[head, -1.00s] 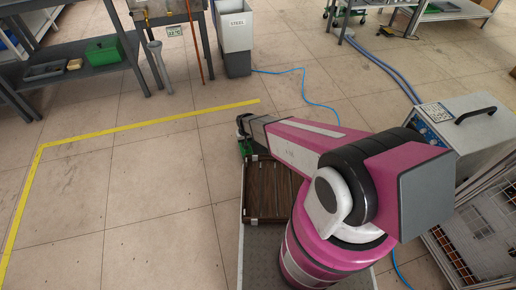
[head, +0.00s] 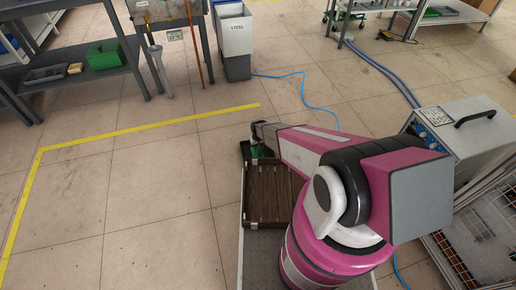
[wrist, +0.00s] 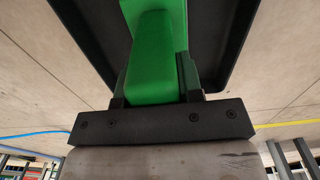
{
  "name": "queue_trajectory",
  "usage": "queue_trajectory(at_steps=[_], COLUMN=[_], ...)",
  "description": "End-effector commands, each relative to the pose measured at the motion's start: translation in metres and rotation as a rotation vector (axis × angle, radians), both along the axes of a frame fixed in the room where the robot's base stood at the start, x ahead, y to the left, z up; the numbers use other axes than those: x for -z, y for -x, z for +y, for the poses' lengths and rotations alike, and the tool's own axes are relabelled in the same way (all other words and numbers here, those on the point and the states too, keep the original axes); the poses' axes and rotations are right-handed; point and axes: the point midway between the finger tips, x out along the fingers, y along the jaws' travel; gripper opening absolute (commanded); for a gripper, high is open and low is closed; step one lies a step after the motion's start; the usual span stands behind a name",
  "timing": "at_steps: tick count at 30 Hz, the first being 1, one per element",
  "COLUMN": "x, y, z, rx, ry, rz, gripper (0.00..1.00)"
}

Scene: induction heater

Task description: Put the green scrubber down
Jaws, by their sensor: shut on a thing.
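The green scrubber (wrist: 155,60) fills the upper middle of the wrist view, between the dark fingers of my gripper (wrist: 158,92). My gripper is shut on it. A dark tray (wrist: 225,45) with raised edges lies behind the scrubber in the wrist view. In the head view my gripper (head: 256,142) is at the far end of my pink arm, and a small part of the green scrubber (head: 257,152) shows beside the black tray (head: 245,150). I cannot tell whether the scrubber touches the tray.
A brown slatted crate (head: 268,192) is just in front of the gripper. A grey shelf (head: 75,75) with a green bin (head: 104,54) stands at upper left, and a steel bin (head: 234,40) at the back. A grey heater box (head: 460,125) is at right. Open floor lies left.

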Motion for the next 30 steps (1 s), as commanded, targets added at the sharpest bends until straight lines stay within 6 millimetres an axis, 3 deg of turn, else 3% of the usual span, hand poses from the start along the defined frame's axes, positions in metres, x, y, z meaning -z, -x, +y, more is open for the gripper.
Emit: queue_trajectory(at_steps=[12, 13, 15, 25, 30], x=[0.007, 0.007, 0.007, 0.004, -0.016], y=[0.0, 0.0, 0.0, 0.0, 0.001], z=[0.0, 0.0, 0.0, 0.0, 0.0], rx=[0.0, 0.0, 0.0, 0.0, 0.0], ry=[0.0, 0.0, 0.0, 0.0, -0.001], rz=[-0.001, -0.001, -0.001, -0.001, -0.002], gripper=[0.15, 0.4, 0.59, 0.59, 0.59])
